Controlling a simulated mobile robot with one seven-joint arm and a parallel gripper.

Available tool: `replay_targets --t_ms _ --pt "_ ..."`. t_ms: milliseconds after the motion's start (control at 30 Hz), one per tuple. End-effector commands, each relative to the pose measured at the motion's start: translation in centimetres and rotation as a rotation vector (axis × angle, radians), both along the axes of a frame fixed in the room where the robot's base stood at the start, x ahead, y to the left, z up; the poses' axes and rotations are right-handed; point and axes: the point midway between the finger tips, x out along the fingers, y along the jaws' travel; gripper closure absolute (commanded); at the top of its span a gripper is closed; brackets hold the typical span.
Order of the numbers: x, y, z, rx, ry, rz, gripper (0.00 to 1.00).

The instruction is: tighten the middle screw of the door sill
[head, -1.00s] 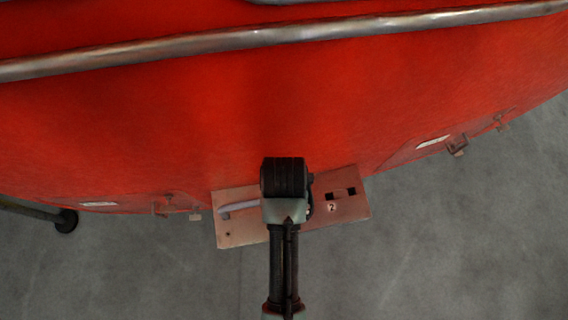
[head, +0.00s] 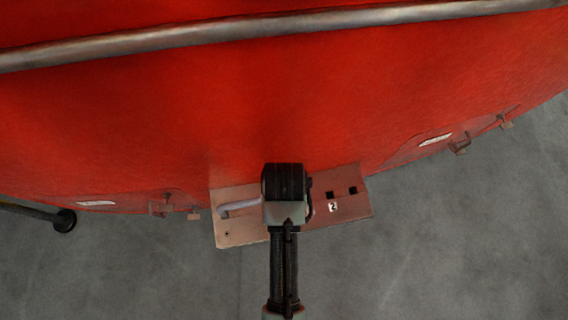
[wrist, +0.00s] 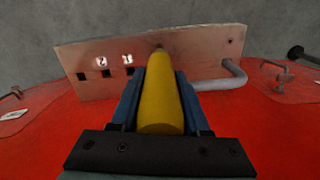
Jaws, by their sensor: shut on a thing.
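The door sill is likely the pale, rust-tinted plate (head: 255,232) at the foot of the red body; it also shows in the wrist view (wrist: 205,60). It has dark square holes, a small 2 label (head: 332,207) and a curved grey handle (head: 238,206). In the wrist view, my gripper (wrist: 163,76) is shut on a yellow, tapering tool (wrist: 160,112) between its blue fingers. The tool points at the plate's middle; I cannot tell whether its tip touches. The middle screw is not clearly visible. My arm hides the plate's middle and the gripper in the head view.
The red nosecone (head: 270,110) curves above the plate, with a grey metal rail (head: 280,28) across it. Small brackets stick out at left (head: 160,207) and right (head: 460,143). The grey floor (head: 420,260) in front is clear.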

Motion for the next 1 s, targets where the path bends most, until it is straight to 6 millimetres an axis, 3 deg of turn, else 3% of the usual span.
replay_targets --t_ms 1000 --pt "0.06 0.00 -0.80 0.000 -0.002 0.000 1.00"
